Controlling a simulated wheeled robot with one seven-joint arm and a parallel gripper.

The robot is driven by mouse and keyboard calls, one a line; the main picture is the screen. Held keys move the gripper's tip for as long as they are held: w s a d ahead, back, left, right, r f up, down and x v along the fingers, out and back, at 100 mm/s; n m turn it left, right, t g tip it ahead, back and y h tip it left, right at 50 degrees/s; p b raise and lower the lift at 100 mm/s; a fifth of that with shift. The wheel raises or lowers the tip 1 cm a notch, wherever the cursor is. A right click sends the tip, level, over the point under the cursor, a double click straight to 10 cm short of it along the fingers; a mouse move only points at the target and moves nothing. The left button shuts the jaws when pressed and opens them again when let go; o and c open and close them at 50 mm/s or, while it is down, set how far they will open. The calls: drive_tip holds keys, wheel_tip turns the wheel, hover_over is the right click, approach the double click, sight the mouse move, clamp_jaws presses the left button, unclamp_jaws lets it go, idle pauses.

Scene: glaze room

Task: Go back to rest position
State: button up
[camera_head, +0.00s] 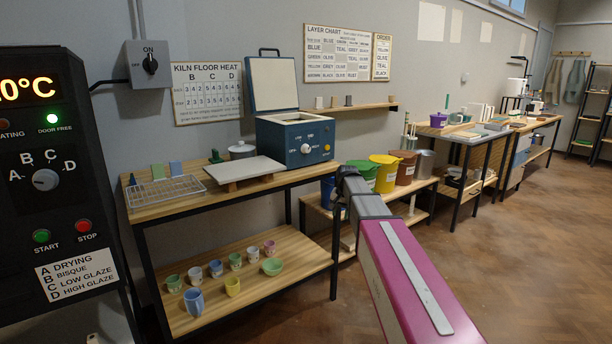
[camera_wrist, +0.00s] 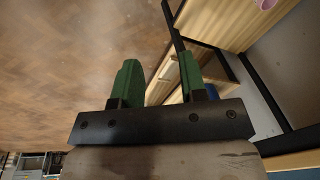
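My gripper (camera_wrist: 158,62) shows in the wrist view with its two green fingers spread apart. Nothing is between them, and wooden floor and a shelf edge lie beyond. In the head view my magenta arm reaches up from the lower right, and its dark wrist end is in front of the buckets and low shelf. The fingers cannot be made out there.
A wooden workbench (camera_head: 312,173) stands left of my arm, with a blue kiln (camera_head: 290,142) on top and several cups on its lower shelf (camera_head: 305,262). Yellow (camera_head: 386,172) and brown (camera_head: 405,166) buckets stand behind my wrist. Open floor (camera_head: 520,240) lies to the right.

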drive_tip(key=s+d+f+n, duration=0.1)
drive_tip(key=s+f, duration=0.5)
drive_tip(key=s, duration=0.3)
drive_tip(key=s+d+f+n+g, duration=0.1)
drive_tip(key=s+d+f, duration=0.1)
drive_tip(key=s+f, duration=0.4)
drive_tip(key=s+d+f+n, duration=0.2)
drive_tip(key=s+f, duration=0.4)
drive_tip(key=s, duration=0.8)
drive_tip(key=shift+g+h, duration=0.3)
drive_tip(key=shift+h, duration=0.1)
drive_tip(key=shift+f, duration=0.1)
